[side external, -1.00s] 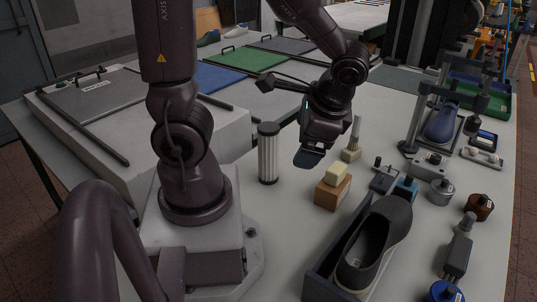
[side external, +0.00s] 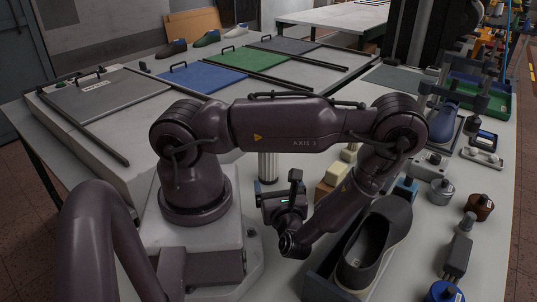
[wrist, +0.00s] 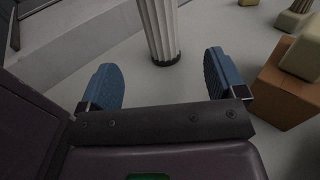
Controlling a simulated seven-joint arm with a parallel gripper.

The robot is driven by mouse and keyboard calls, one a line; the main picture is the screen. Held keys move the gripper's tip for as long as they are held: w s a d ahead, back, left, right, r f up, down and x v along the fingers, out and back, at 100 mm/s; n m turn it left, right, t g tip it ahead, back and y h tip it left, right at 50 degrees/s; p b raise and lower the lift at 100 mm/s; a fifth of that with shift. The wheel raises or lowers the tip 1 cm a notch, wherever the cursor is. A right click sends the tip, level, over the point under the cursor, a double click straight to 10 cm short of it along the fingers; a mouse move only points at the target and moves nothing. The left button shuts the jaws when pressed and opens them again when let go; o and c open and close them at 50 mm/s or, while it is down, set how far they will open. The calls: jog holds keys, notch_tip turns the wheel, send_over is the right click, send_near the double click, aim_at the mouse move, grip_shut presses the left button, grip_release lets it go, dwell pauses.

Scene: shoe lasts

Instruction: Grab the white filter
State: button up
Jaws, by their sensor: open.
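The white filter (wrist: 161,28) is a pleated white cylinder with a dark base ring, standing upright on the table. In the wrist view it is at the top centre, its upper part cut off by the frame. In the side view only its lower part (side external: 268,166) shows; my arm hides the top. My gripper (wrist: 161,82) is open, its two blue pads wide apart with nothing between them. The filter stands ahead of the pads, roughly in line with the gap and apart from them.
An orange-brown block (wrist: 285,88) with a pale block on top stands right of the right pad. A grey tray with a dark shoe (side external: 377,240) is at the lower right. A low light-grey platform edge (wrist: 70,45) runs left of the filter. The table between is clear.

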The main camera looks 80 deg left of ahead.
aim_at(268, 157)
jog(key=shift+s+a+f, duration=0.1)
jog(key=shift+a+f, duration=0.05)
jog(key=shift+a, duration=0.05)
jog(key=shift+m+t, duration=0.3)
jog(key=a, duration=1.2)
jog(key=shift+s+a+f, duration=0.25)
jog(key=shift+a, duration=0.1)
jog(key=shift+c, duration=0.4)
jog(key=c, duration=1.1)
